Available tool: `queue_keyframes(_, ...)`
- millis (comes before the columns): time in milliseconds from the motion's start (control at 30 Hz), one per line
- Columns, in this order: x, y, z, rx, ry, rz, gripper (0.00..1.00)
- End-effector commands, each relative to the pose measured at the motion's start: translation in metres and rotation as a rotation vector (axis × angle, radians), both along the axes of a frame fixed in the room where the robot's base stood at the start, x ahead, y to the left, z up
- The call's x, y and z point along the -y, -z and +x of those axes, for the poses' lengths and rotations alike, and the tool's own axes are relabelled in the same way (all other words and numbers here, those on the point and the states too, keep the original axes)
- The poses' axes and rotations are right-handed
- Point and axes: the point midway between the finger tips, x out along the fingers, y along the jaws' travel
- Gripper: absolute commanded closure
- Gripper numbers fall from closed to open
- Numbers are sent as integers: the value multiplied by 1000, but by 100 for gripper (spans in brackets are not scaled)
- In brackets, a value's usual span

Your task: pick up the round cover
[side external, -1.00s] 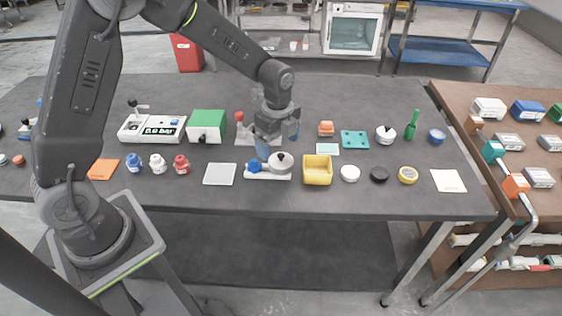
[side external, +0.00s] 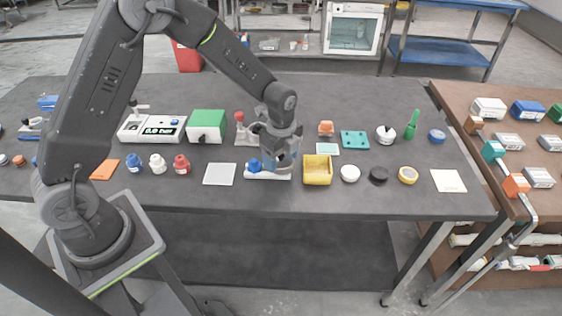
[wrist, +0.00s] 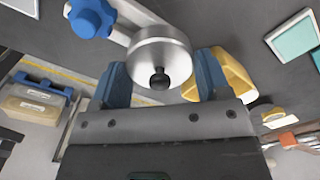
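The round cover (wrist: 160,50) is a silver metal disc with a black knob at its middle, seen in the wrist view on the white grinder base (wrist: 123,32). A blue knob (wrist: 92,18) stands beside it on the same base, which also shows in the side view (side external: 268,176). My gripper (wrist: 160,66) is open, with one blue finger on each side of the cover. Small gaps seem to show, but I cannot tell for sure that neither finger touches. In the side view my gripper (side external: 281,158) is low over the base and hides most of the cover.
A yellow bin (side external: 317,172) stands close to the right of the base. A white plate (side external: 219,174) lies to the left. A device with a red knob (side external: 240,117) stands just behind. The table front is clear.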

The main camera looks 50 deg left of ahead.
Motion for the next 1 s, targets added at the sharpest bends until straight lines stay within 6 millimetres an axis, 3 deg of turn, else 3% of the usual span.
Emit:
queue_keyframes(200,0,0,0,1,0,0,56)
queue_keyframes(533,0,-5,1,3,0,0,56)
queue_keyframes(667,0,-18,1,5,0,0,56)
queue_keyframes(800,0,-44,1,7,0,0,56)
queue_keyframes(1000,-43,-70,-19,5,-7,0,56)
